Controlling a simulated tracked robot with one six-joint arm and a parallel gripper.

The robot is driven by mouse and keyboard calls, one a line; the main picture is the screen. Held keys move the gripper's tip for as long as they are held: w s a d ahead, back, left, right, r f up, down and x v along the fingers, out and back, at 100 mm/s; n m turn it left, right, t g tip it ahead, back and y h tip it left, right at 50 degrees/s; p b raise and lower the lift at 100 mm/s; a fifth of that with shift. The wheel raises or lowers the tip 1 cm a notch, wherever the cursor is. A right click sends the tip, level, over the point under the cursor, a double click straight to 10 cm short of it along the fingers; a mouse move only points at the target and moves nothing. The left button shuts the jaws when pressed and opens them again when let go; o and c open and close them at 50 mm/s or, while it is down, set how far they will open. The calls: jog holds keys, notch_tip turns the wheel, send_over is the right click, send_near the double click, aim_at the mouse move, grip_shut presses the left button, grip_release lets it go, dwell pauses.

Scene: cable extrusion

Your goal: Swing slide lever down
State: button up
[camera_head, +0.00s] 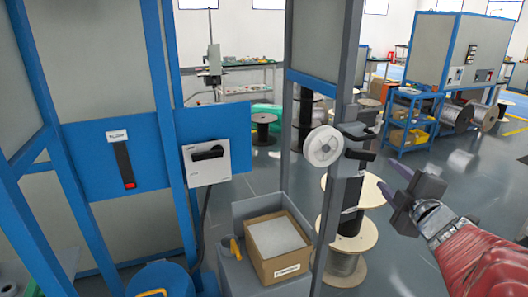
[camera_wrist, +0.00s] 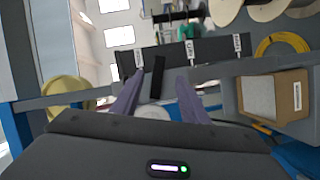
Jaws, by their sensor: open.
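My gripper (camera_head: 391,176) is at the right in the head view, its purple fingers pointing left toward a grey post (camera_head: 342,100). Two black levers, an upper one (camera_head: 355,132) and a lower one (camera_head: 360,155), stick out from this post. In the wrist view my gripper (camera_wrist: 160,78) is open. A black lever (camera_wrist: 157,77) shows between its fingertips, in front of a dark bar with several white labels (camera_wrist: 191,52). Contact with the lever cannot be told. The label text is too small to read, so I cannot tell which lever is the slide lever.
A white spool (camera_head: 323,146) is mounted on the post. A carton (camera_head: 277,245) stands below. A blue panel (camera_head: 88,150) with a red-ended black slot and a white switch box (camera_head: 207,160) are at left. Large cable reels (camera_head: 355,240) stand behind the post.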

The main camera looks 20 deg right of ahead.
jog(key=shift+c, duration=0.2)
jog(key=shift+c, duration=0.8)
jog(key=shift+w+a+m+h, duration=0.25)
jog(key=shift+w+m+h, duration=0.05)
jog(key=shift+w+m, duration=0.15)
jog(key=c, duration=0.3)
jog(key=a+m, duration=0.1)
jog(key=w+a+f+m+g, duration=0.1)
jog(key=w+a+m+g, duration=0.1)
jog(key=a+m, duration=0.1)
jog(key=shift+w+f+h, duration=0.15)
jog(key=shift+w+h, duration=0.1)
jog(key=shift+h, duration=0.15)
grip_shut()
jog(key=s+a+f+m+g+y, duration=0.2)
jog(key=s+a, duration=0.3)
jog(key=a, duration=0.3)
jog(key=s+a+f+m+g+y, duration=0.1)
jog(key=s+a+f+m+g, duration=0.1)
jog(key=s+a+f, duration=0.3)
jog(key=s+a+f+m+g+y, duration=0.2)
jog(key=s+a, duration=0.5)
jog(key=a, duration=0.5)
jog(key=shift+s+a+f+m+g+y, duration=0.15)
jog(key=shift+s+f+m+g+y, duration=0.15)
jog(key=shift+f+g, duration=0.7)
